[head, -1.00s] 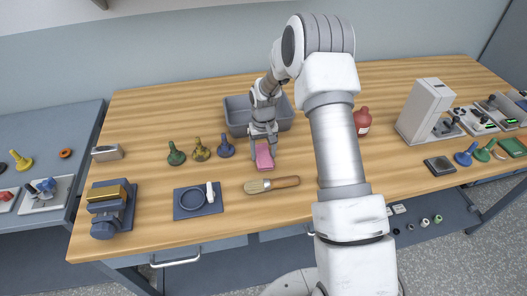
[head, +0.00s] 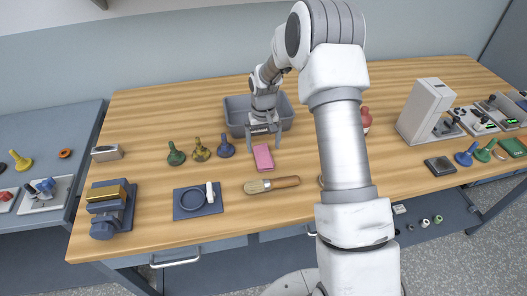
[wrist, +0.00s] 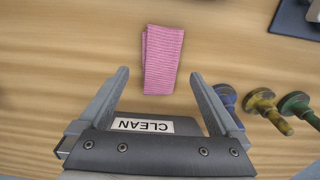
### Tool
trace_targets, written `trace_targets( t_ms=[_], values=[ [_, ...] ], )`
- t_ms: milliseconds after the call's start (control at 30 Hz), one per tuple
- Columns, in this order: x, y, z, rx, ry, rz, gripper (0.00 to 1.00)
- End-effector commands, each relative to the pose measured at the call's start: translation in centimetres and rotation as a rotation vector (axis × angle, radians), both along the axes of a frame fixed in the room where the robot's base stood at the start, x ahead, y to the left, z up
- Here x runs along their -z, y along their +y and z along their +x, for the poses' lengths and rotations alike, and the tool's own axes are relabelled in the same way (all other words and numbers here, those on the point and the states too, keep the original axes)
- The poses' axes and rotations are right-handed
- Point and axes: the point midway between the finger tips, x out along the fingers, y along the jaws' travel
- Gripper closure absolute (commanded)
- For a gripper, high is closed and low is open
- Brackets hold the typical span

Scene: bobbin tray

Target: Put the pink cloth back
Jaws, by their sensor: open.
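The pink cloth (head: 263,157) lies folded flat on the wooden table, in front of the grey bin and behind the brush. It also shows in the wrist view (wrist: 161,60), just beyond the fingertips and apart from them. My gripper (head: 264,145) is open and empty, above the front edge of the grey bin (head: 236,122). In the wrist view its two fingers (wrist: 158,77) stand wide apart, with a "CLEAN" label (wrist: 143,125) between them, apparently on the bin.
A brush (head: 272,185) lies in front of the cloth. Green, yellow and blue knobbed pieces (head: 201,152) stand to its left. A dark tray with a ring (head: 194,203) is at front left. A red bottle (head: 365,120) stands right, partly behind my arm.

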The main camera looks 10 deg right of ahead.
Motion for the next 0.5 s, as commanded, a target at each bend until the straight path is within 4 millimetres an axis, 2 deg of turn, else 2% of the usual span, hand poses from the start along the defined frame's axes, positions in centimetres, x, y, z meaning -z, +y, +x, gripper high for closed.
trace_targets(
  t_ms=[33, 200, 500],
  values=[
    [-1.4, 0.0, 0.1, 0.001, -0.006, 0.000, 0.01],
    [-4.9, 0.0, 0.1, 0.002, -0.005, 0.000, 0.01],
    [-8.3, 0.0, -0.1, 0.000, -0.006, -0.001, 0.01]
  ],
)
